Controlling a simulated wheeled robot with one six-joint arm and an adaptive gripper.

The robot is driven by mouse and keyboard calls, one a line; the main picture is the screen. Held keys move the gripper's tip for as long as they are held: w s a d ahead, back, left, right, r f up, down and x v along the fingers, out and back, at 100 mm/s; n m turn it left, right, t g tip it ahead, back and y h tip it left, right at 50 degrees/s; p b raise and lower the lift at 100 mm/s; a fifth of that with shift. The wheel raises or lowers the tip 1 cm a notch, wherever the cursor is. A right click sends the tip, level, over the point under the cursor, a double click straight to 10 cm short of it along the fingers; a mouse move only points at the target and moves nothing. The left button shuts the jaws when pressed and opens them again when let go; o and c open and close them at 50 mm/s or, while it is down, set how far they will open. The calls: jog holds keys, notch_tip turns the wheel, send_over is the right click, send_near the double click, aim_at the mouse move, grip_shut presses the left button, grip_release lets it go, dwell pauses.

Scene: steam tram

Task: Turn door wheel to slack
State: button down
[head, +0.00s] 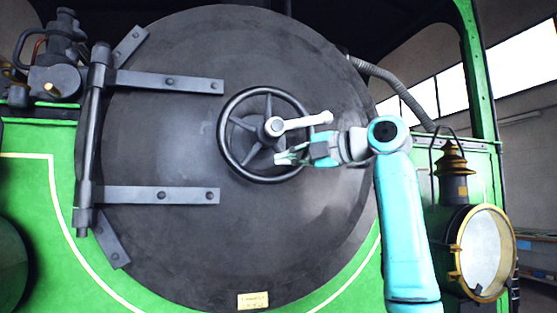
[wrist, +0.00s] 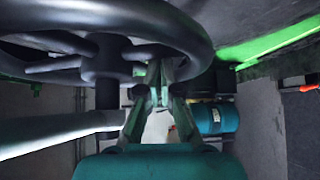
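The door wheel (head: 227,127) is a dark spoked ring at the middle of the round black door (head: 165,135). A pale lever handle (head: 303,122) lies in front of it, running from the hub to the right and slightly upward. My gripper (head: 279,158) is at the lower right of the wheel, its fingers overlapping the inside of the rim below the lever. In the wrist view the rim (wrist: 130,12) arches over the fingers (wrist: 160,80), which converge close to a spoke. A narrow gap shows between them; whether they touch or hold the spoke is unclear.
The pale lever (wrist: 50,132) also crosses the left of the wrist view. A brass-rimmed lamp (head: 485,250) stands at right, beside my arm. Strap hinges (head: 165,82) are at the door's left. A grey hose (head: 395,85) runs at upper right.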

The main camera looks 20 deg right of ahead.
jog(key=shift+d+r, duration=1.05)
jog(key=shift+d, duration=0.15)
jog(key=shift+r, duration=0.1)
